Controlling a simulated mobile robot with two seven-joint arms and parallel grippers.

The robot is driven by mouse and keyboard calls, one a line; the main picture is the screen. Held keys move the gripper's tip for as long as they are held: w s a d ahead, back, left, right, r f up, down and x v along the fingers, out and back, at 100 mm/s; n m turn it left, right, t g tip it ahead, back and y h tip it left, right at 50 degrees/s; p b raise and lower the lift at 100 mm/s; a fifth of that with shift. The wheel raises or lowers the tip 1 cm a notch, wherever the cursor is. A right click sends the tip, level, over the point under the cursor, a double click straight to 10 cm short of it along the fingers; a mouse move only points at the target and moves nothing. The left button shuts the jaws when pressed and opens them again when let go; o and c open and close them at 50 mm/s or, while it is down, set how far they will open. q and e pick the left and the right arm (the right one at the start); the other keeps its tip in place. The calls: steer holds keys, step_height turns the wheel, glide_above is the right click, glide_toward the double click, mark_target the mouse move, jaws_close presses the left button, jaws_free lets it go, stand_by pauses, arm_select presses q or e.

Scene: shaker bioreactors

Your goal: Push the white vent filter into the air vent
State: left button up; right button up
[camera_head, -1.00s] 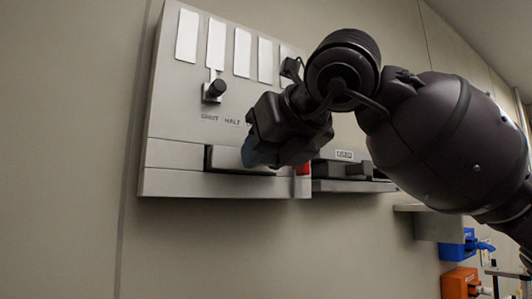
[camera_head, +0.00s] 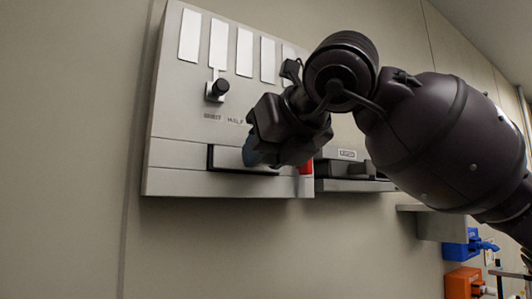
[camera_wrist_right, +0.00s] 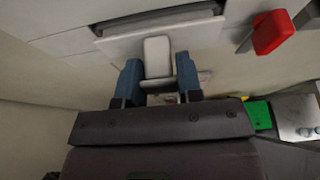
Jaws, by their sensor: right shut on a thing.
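The white vent filter (camera_wrist_right: 157,57) shows in the right wrist view as a pale piece with a raised tab between my right gripper's blue fingers (camera_wrist_right: 159,82). Its plate lies just below the dark slot of the air vent (camera_wrist_right: 160,17). My right gripper is shut on the filter. In the head view my right gripper (camera_head: 254,152) is in front of the vent's dark-edged slot (camera_head: 226,159), low on the grey wall panel, and hides much of the filter. How deep the filter sits is hard to tell. My left gripper is not in view.
The grey panel (camera_head: 180,121) carries several white strips and a black knob (camera_head: 217,89). A red part (camera_wrist_right: 272,32) is right of the vent. Further right are a dark shelf unit (camera_head: 352,184), a blue holder (camera_head: 459,249) and an orange one (camera_head: 463,282). The wall at left is clear.

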steer(key=shift+w+a, duration=0.3)
steer(key=shift+w, duration=0.1)
stand_by(0.4)
steer(key=o, duration=1)
steer(key=b+v, duration=0.1)
steer(key=v, duration=0.9)
steer(key=shift+s+d+r+b, duration=0.2)
steer(key=shift+s+b, duration=0.1)
